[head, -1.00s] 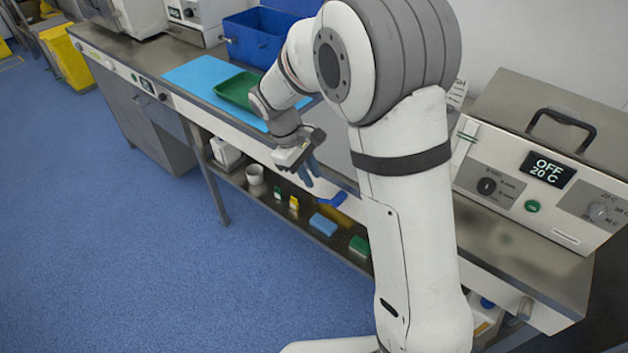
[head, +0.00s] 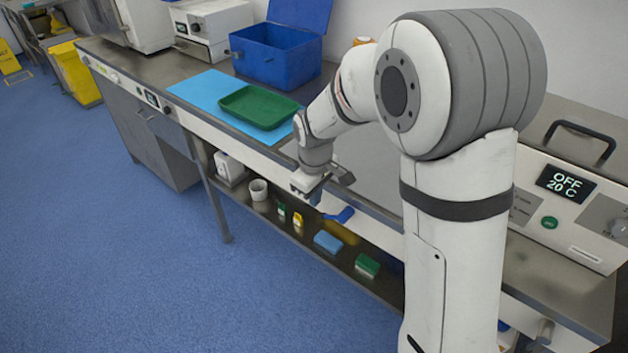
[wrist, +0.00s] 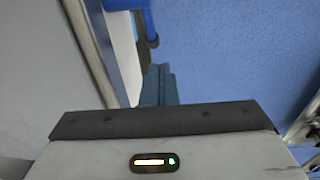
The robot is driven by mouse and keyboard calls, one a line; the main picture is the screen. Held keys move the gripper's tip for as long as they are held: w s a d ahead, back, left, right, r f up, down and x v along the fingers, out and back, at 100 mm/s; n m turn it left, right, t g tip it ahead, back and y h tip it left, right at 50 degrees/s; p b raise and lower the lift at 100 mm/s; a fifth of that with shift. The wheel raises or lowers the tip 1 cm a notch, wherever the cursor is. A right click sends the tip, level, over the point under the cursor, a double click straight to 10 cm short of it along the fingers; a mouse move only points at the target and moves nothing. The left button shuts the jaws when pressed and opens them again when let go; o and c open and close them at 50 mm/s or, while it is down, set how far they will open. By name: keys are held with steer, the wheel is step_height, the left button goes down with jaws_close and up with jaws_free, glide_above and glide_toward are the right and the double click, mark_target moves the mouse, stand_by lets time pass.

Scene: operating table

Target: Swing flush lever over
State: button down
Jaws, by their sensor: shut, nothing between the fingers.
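The blue flush lever (head: 339,215) sticks out from the white front edge of the bench, above the lower shelf. It also shows at the top of the wrist view (wrist: 151,22), ahead of the fingers, with its end pointing down the picture. My gripper (head: 316,197) is at the bench front, a little left of and above the lever in the head view. In the wrist view its blue-grey fingers (wrist: 159,84) are together and empty. A small gap shows between the fingertips and the lever.
A green tray (head: 258,107) lies on a blue mat (head: 203,91) on the bench. A blue box (head: 275,55) stands behind. A white control unit (head: 562,205) is at right. The blue floor in front is clear.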

mark_target(323, 215)
steer(key=shift+s+d+f, duration=0.15)
steer(key=shift+d+f, duration=0.4)
steer(key=shift+f, duration=0.15)
steer(key=shift+s+d+f, duration=0.15)
steer(key=shift+d+f, duration=0.35)
steer(key=shift+f, duration=0.2)
steer(key=shift+f+b, duration=0.35)
steer(key=shift+f, duration=0.1)
steer(key=shift+a+r, duration=0.1)
steer(key=shift+r, duration=0.15)
